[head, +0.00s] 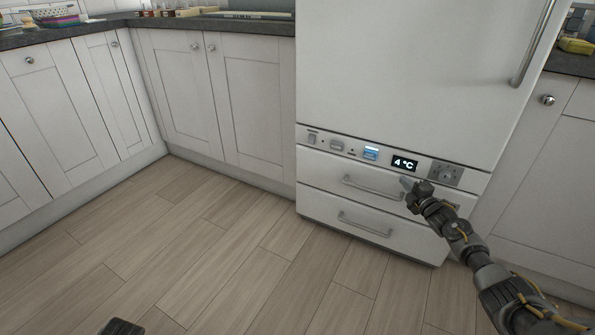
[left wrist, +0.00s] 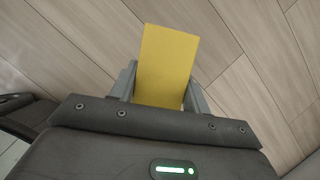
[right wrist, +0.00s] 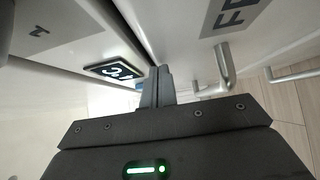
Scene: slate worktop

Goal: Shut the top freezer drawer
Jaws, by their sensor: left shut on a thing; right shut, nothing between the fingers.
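The top freezer drawer (head: 325,173) is the upper of two white drawers at the bottom of the fridge, with a metal bar handle (head: 373,188). It looks nearly flush with the lower drawer; any small gap is hard to tell. My right gripper (head: 408,184) is shut and empty, at the drawer's front near the handle's right end. In the right wrist view its fingers (right wrist: 156,85) are together beside the drawer front; contact is unclear. My left gripper (left wrist: 160,90) is shut on a flat yellow object (left wrist: 168,60), held above the floor.
The lower drawer (head: 325,208) has its own handle (head: 364,224). The control strip with a 4 °C display (head: 404,163) runs above the drawers, under the large fridge door (head: 400,80). White cabinets (head: 253,100) stand at the left and right. The wooden floor (head: 190,260) is clear.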

